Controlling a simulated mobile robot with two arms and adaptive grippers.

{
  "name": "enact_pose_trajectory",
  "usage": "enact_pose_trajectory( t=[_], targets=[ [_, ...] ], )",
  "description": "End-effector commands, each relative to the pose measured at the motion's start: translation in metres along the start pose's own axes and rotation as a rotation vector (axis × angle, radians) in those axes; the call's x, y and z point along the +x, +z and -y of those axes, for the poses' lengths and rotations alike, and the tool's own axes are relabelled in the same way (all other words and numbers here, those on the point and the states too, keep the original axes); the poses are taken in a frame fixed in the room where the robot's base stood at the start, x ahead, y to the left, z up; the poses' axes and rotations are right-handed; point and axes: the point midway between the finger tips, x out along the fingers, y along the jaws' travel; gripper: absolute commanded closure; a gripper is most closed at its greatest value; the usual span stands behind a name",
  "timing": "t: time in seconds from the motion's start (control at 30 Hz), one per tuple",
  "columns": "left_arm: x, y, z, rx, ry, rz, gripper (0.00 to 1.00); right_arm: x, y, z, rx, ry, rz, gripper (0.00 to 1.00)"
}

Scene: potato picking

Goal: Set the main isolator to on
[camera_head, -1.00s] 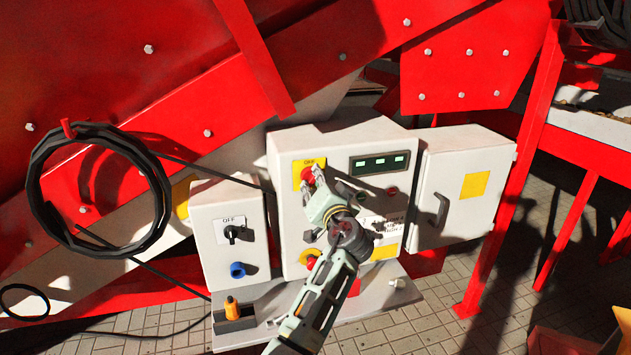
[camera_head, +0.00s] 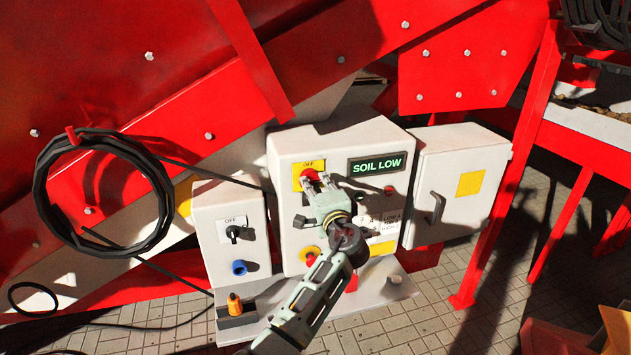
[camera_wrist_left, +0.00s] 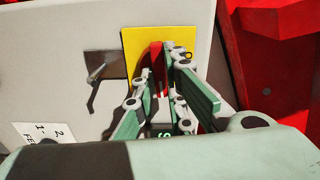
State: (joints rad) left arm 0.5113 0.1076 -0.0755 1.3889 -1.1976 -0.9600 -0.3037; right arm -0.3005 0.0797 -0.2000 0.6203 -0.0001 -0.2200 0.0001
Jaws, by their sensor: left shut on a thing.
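The main isolator is a red rotary knob (camera_head: 310,173) on a yellow plate (camera_head: 297,184), at the upper left of the white control box (camera_head: 290,230). The lettering above the knob is too small to read surely. My left gripper (camera_head: 315,181) is shut on the knob. In the left wrist view the red knob (camera_wrist_left: 155,58) stands between the fingers (camera_wrist_left: 160,85), in front of the yellow plate (camera_wrist_left: 133,42). The fingers hide part of the knob. The display (camera_head: 375,164) on the box is lit green and reads SOIL LOW. My right gripper is not in view.
A smaller box with a black switch (camera_head: 233,232) and a blue socket (camera_head: 239,267) stands left. A red-and-yellow button (camera_head: 310,256) sits below my gripper. A cabinet with a handle (camera_head: 437,207) stands right. A coiled black hose (camera_head: 45,200) hangs at left.

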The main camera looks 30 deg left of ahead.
Motion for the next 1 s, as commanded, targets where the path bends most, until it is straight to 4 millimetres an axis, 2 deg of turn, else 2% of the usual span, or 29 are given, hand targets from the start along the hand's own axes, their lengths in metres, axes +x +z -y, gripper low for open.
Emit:
enact_pose_trajectory(
  t=[0.3, 0.77, 0.8, 1.0],
  targets=[
    [-0.0005, -0.0009, -0.0005, 0.096, 0.000, -0.003, 1.00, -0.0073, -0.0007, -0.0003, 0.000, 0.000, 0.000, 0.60],
    [-0.0005, -0.0007, -0.0014, 0.111, 0.000, -0.002, 1.00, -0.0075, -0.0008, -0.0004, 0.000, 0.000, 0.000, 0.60],
    [-0.0005, -0.0007, -0.0015, 0.111, 0.000, -0.002, 0.87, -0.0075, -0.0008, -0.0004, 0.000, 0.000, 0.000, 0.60],
    [-0.0004, -0.0004, -0.0013, 0.109, 0.000, -0.001, 0.70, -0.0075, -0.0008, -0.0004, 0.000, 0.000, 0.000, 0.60]
  ],
)
